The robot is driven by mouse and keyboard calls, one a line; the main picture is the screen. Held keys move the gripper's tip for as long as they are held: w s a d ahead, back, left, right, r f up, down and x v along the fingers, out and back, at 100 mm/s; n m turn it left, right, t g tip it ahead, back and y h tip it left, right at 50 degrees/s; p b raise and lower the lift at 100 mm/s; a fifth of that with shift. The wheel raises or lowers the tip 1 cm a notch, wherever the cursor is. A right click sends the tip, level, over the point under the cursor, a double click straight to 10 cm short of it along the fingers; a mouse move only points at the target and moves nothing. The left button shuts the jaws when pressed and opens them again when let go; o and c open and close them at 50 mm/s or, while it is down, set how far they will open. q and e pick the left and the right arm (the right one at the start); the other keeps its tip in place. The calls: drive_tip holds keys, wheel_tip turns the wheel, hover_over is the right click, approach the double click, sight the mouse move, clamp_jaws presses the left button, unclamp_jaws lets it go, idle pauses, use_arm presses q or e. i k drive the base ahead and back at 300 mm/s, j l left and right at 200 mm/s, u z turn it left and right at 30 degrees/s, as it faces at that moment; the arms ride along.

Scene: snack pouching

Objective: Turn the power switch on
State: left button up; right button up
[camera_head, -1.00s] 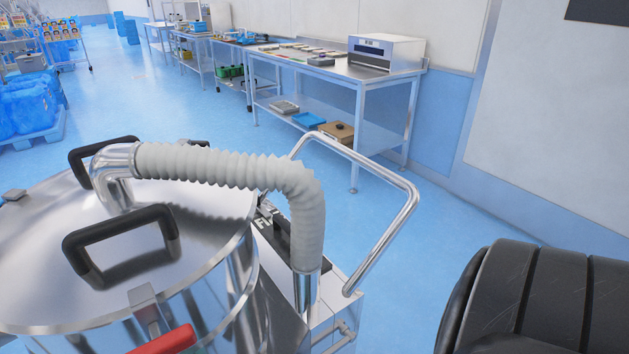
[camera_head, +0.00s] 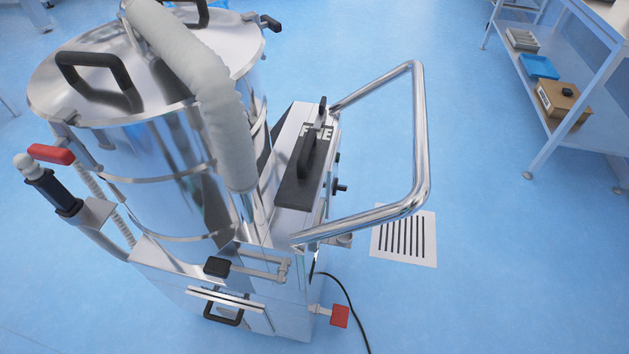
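A steel machine (camera_head: 215,300) with a round lidded tank (camera_head: 150,150) stands at the left and middle. No part is clearly recognisable as the power switch. A small black knob (camera_head: 341,187) sticks out from the right side of its box. A red block (camera_head: 340,316) on a short metal stub sits low at its front right corner. A black bar-shaped piece (camera_head: 300,180) lies along the box top, partly covering lettering. Neither of my grippers is in view.
A bent steel push handle (camera_head: 420,150) juts out to the right. A grey ribbed hose (camera_head: 205,75) arches from the lid to the box. A red-handled lever (camera_head: 52,154) is at the left. A striped floor sheet (camera_head: 404,238) and a shelf table (camera_head: 575,100) are right; the floor between is clear.

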sight(341, 187)
drive_tip(key=k+l, duration=0.1)
drive_tip(key=l, duration=0.4)
drive_tip(key=i+l+u, duration=0.1)
drive_tip(key=u, duration=0.3)
drive_tip(key=i+l+u, duration=0.1)
drive_tip(key=l+u, duration=0.45)
drive_tip(key=u, duration=0.2)
drive_tip(key=i+l+u, duration=0.1)
drive_tip(key=l+u, duration=0.25)
drive_tip(key=j, duration=0.1)
